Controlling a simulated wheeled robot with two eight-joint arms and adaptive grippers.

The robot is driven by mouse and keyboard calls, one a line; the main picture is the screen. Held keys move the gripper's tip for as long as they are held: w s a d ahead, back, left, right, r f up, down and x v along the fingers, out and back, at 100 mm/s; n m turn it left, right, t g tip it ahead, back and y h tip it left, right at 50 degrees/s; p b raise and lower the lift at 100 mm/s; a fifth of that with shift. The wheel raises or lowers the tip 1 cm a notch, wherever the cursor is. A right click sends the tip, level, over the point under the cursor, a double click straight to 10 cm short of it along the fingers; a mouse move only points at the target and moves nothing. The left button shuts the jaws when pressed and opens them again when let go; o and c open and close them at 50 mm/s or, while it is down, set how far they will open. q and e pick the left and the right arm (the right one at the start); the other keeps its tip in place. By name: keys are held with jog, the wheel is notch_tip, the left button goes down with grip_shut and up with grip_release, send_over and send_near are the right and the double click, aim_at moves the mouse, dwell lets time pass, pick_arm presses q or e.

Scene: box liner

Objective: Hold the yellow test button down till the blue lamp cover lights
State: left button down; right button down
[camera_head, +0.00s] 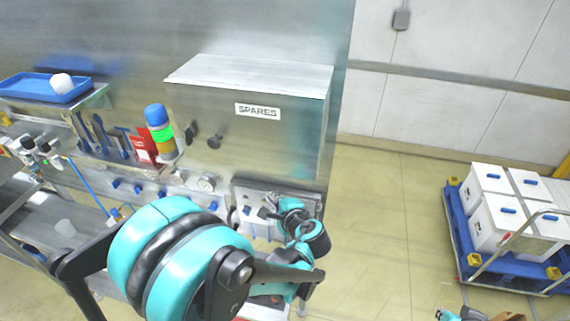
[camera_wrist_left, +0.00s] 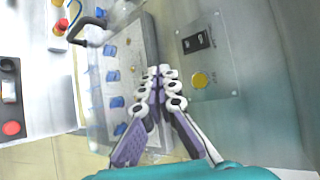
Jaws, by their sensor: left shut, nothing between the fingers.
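The yellow test button (camera_wrist_left: 200,80) sits on a grey panel below a black switch, right of the fingers in the left wrist view. My left gripper (camera_wrist_left: 161,73) is shut and empty. Its tips appear beside the button, apart from it in the picture; the depth gap is unclear. In the head view my left gripper (camera_head: 266,206) is small, by the panel under the spares box, and the button cannot be made out there. The blue lamp cover (camera_head: 155,115) tops a stack lamp and looks unlit; the green band (camera_head: 162,134) below it looks bright.
The metal spares box (camera_head: 255,140) juts out above the panel. Blue-handled tools (camera_head: 101,133) and a blue tray (camera_head: 45,88) are at left. White boxes (camera_head: 490,215) stand on a blue pallet at right, with clear floor (camera_head: 385,230) between.

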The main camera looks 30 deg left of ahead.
pick_arm(q)
jog(key=w, duration=0.2)
jog(key=w+a, duration=0.1)
jog(key=w, duration=0.3)
jog(key=shift+w+a+f, duration=0.1)
jog(key=shift+w+a, duration=0.45)
jog(key=shift+w, duration=0.75)
jog(key=shift+w, duration=0.15)
dwell(0.6)
jog(key=shift+w+a+b, duration=0.1)
jog(key=shift+w+b, duration=0.15)
jog(key=shift+b, duration=0.1)
jog(key=shift+w+a, duration=0.1)
jog(key=shift+w, duration=0.3)
dwell(0.5)
jog(key=shift+s, duration=0.15)
dwell(0.8)
jog(key=shift+s+d+b, duration=0.2)
jog(key=shift+s+b, duration=0.15)
jog(key=shift+s, duration=0.35)
